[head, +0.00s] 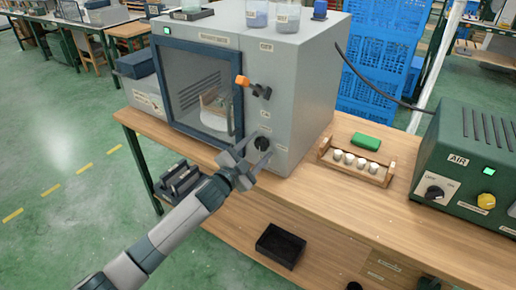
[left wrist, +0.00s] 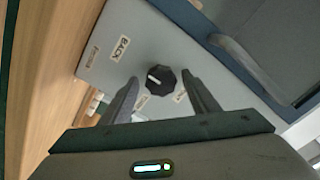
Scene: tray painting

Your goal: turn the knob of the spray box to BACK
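The grey spray box (head: 305,75) stands on the wooden bench with its glass door shut. Its black knob (head: 261,143) is on the front panel, right of the door. My left gripper (head: 250,157) is open in front of the panel, close to the knob. In the left wrist view its two fingers (left wrist: 160,92) are apart, with the knob (left wrist: 162,80) between and beyond them; I cannot tell if they touch it. The knob's white mark points left in that view, and the BACK label (left wrist: 122,47) is up and left of it. My right gripper is out of view.
An orange-handled lever (head: 243,81) sticks out above the knob. A black tray (head: 281,245) lies below the bench top.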

